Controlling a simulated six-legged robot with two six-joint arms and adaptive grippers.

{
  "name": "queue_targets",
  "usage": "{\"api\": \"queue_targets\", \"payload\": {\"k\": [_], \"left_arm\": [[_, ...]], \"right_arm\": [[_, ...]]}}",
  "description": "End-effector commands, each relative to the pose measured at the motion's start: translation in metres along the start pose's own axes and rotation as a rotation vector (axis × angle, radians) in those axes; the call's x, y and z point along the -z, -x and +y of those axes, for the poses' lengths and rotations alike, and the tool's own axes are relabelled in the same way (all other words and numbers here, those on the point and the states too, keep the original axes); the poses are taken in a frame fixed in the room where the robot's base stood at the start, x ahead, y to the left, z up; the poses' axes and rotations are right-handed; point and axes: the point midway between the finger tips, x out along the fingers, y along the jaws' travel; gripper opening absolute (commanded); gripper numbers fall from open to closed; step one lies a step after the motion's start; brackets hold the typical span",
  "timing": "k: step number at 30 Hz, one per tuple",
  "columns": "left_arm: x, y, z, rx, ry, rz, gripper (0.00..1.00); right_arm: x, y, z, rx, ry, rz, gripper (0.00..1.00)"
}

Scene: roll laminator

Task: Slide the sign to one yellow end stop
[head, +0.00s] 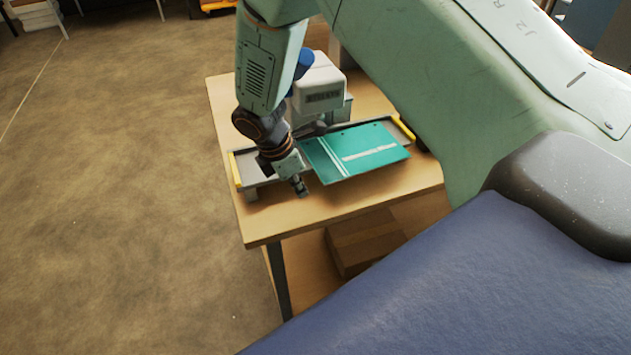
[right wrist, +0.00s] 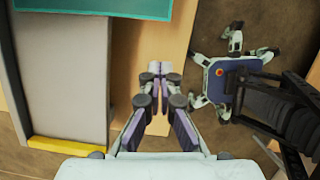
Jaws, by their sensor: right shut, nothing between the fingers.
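The green sign (head: 358,152) with white stripes lies on the grey tray of the laminator, toward the right, overhanging the tray's near edge. A yellow end stop (head: 236,170) is at the tray's left end and another yellow end stop (head: 403,128) at its right end, close to the sign. My right gripper (head: 302,189) is shut and empty, in front of the tray just left of the sign's near left corner. In the right wrist view, the sign (right wrist: 95,8) is at the top, apart from the fingertips (right wrist: 160,68), and a yellow stop (right wrist: 66,147) is at lower left. My left gripper is out of view.
The white laminator head (head: 318,85) with a blue part stands behind the tray. The wooden table (head: 330,205) has free room along its front edge. The grey tray (right wrist: 60,80) is bare between the sign and the left stop. A brown box (head: 365,242) is under the table.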

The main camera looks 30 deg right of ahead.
Motion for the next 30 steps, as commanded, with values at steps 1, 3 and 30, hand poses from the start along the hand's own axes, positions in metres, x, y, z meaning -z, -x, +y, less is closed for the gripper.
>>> {"api": "queue_targets", "payload": {"k": [1, 3, 30], "left_arm": [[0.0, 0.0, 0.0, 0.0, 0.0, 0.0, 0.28], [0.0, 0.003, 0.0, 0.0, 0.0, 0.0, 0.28], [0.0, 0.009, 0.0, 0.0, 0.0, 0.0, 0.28]], "right_arm": [[0.0, -0.01, -0.002, 0.005, -0.002, 0.001, 0.0], [-0.013, -0.009, -0.001, 0.003, -0.005, 0.002, 0.0], [-0.037, -0.017, 0.006, 0.0, -0.004, -0.003, 0.0]]}}
